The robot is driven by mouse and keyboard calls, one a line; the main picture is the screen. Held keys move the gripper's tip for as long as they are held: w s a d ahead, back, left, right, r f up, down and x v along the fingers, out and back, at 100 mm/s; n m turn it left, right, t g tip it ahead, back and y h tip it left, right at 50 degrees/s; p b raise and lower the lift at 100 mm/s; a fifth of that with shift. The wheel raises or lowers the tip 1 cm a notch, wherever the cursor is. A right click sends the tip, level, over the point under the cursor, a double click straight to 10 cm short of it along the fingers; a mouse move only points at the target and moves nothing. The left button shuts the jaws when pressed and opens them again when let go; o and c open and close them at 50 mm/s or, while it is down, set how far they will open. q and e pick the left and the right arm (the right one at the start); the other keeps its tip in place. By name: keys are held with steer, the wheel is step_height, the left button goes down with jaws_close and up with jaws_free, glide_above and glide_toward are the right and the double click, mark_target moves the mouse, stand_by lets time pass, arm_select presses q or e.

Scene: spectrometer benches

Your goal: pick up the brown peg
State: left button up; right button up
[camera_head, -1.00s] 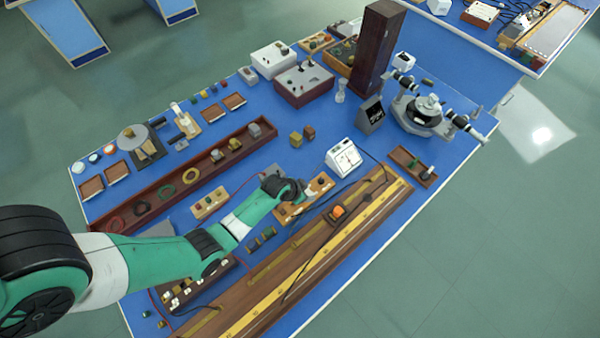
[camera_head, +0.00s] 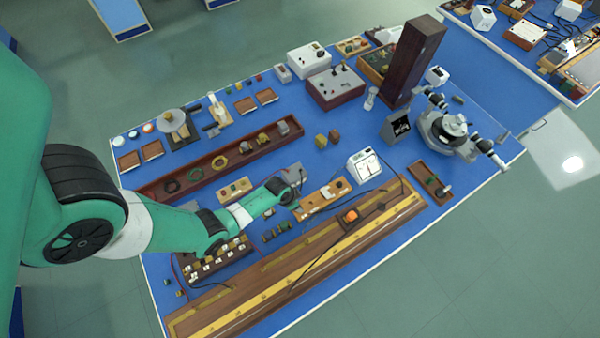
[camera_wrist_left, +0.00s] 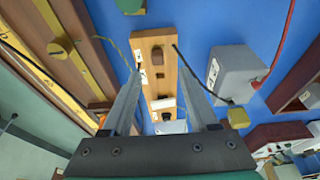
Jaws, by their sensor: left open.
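A light wooden board (camera_head: 322,198) lies on the blue bench. In the left wrist view the board (camera_wrist_left: 153,42) carries small dark brown pieces, one a brown peg-like block (camera_wrist_left: 157,57); I cannot tell for certain which is the brown peg. My left gripper (camera_head: 296,178) is just beyond the board's left end in the head view. Its two fingers (camera_wrist_left: 157,66) are apart, with the board showing between them and nothing held. A dark piece (camera_wrist_left: 168,117) and a pale block (camera_wrist_left: 163,102) also show on the board. My right gripper is not in view.
A long wooden rail (camera_head: 330,240) runs along the front. Thin cables cross nearby.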

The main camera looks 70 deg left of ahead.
arm_select(q)
steer(key=shift+w+f, duration=0.1)
steer(key=shift+f, duration=0.2)
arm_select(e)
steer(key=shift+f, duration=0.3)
arm_select(q)
steer(key=b+x, duration=0.5)
steer(key=shift+d+f, duration=0.2)
steer(key=shift+f, duration=0.05)
steer(key=shift+r, duration=0.15)
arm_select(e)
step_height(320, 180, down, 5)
arm_select(q)
steer(key=shift+c, duration=0.3)
jaws_close()
